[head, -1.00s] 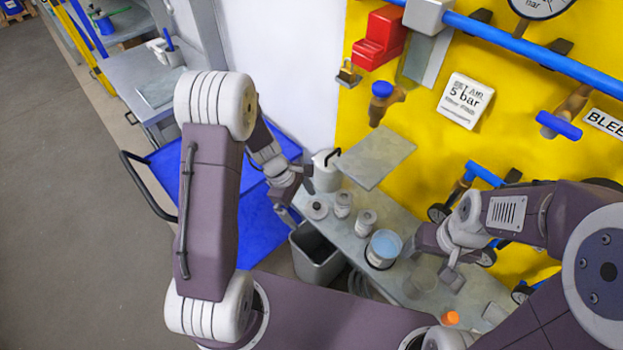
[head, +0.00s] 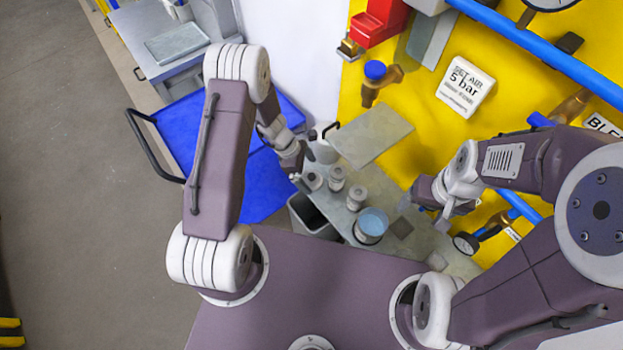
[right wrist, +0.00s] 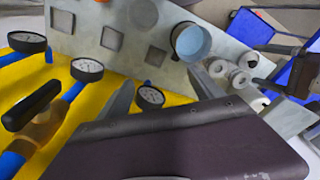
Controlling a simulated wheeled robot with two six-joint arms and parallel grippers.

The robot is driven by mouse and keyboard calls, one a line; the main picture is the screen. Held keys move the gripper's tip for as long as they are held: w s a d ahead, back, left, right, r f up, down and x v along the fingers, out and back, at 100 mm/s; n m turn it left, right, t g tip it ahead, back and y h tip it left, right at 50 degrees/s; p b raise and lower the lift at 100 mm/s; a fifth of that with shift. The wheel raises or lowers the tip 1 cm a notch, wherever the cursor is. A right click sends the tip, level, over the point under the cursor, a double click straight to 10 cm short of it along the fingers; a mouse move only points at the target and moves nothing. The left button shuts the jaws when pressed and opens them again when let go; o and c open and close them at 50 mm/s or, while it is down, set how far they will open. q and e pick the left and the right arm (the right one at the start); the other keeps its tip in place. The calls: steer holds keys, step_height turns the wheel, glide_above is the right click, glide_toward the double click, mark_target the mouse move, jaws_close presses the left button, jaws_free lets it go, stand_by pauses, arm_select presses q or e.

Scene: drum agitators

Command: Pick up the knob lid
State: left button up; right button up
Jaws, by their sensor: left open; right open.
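A flat grey round piece, which looks like the knob lid (head: 312,181), lies at the left end of the grey bench (head: 386,243). It seems to show in the right wrist view (right wrist: 247,60) too. Two small grey cylindrical pieces, one nearer (head: 355,198) and one farther (head: 337,177), stand beside it. My left gripper (head: 299,165) is open and empty, just above and left of the lid; contact cannot be told. My right gripper (head: 424,212) is open and empty over the right part of the bench, away from the lid.
A container with a light blue top (head: 371,222) stands on the bench. A grey bin (head: 314,217) stands below its front edge. A grey plate (head: 368,136) and a white can (head: 325,151) are behind. The yellow panel (head: 420,110) carries pipes and gauges.

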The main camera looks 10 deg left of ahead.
mark_target(311, 176)
arm_select(q)
steer(key=x, duration=0.2)
steer(key=shift+f, duration=0.3)
steer(key=shift+w+d+f, duration=0.15)
steer(key=shift+f, duration=0.05)
steer(key=shift+r, duration=0.1)
steer(key=c, duration=1.4)
steer(key=shift+c, duration=0.2)
steer(key=shift+r, duration=0.1)
